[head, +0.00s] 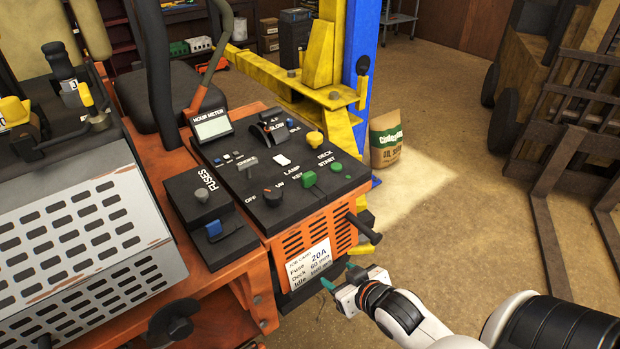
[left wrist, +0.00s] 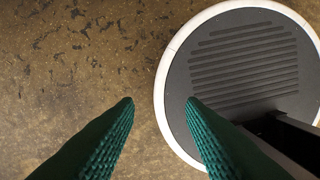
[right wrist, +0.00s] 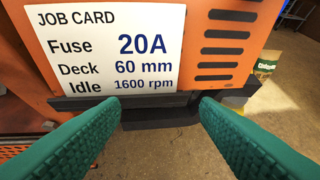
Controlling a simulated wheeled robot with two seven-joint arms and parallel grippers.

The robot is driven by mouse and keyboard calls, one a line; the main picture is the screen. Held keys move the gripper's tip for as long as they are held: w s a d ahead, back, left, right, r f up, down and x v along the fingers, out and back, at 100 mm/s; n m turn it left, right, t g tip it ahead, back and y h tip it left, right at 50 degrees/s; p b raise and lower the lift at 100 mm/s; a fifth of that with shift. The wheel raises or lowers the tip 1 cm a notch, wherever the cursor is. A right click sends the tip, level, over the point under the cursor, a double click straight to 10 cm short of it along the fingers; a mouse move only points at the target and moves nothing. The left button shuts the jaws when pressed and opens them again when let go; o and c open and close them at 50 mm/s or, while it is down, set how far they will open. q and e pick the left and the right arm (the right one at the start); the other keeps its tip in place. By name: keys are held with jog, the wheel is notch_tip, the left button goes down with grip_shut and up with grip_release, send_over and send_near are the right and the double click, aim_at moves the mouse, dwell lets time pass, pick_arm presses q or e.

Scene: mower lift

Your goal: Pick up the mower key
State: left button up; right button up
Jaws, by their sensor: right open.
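On the orange mower's black control panel (head: 250,165), a green part (head: 309,179) sits beside the KEY label. I cannot tell whether this is the mower key, and no loose key stands out. A dark round knob (head: 272,196) sits between OFF and ON. My right gripper (head: 338,278) is open and empty, below and in front of the panel. In the right wrist view, its green fingers (right wrist: 154,103) are apart before the job card (right wrist: 110,45). My left gripper (left wrist: 160,103) shows only in the left wrist view, fingers apart and empty above the floor.
A dark lever (head: 363,229) sticks out from the panel's right side. The fuse box (head: 208,215) is at its left. A yellow and blue lift post (head: 360,75) stands behind, beside a paper sack (head: 387,140). A forklift (head: 575,110) is at right. The floor between is clear.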

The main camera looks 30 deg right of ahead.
aim_at(311, 180)
jog(key=w+d+r+t+y, duration=0.25)
jog(key=r+t, duration=0.45)
jog(key=r, duration=0.9)
jog(key=shift+n+h, duration=0.35)
jog(key=shift+n, duration=0.05)
jog(key=w, duration=0.2)
jog(key=w+p, duration=0.1)
jog(key=w, duration=0.1)
jog(key=w+p, duration=0.1)
jog(key=w, duration=0.2)
jog(key=shift+a+r, duration=0.3)
jog(key=shift+r, duration=0.05)
jog(key=shift+w, duration=0.3)
jog(key=w+p, duration=0.1)
jog(key=w, duration=0.2)
jog(key=w+p, duration=0.1)
jog(key=shift+w+a+r+p, duration=0.2)
jog(key=shift+w+r+p, duration=0.1)
jog(key=shift+w+p, duration=0.05)
jog(key=shift+w+f, duration=0.15)
jog(key=shift+w, duration=0.2)
pick_arm(q)
jog(key=r, duration=0.3)
jog(key=a+r, duration=0.1)
jog(key=shift+s+r, duration=0.1)
jog(key=shift+r, duration=0.3)
pick_arm(e)
jog(key=shift+s, duration=0.1)
jog(key=shift+c, duration=0.4)
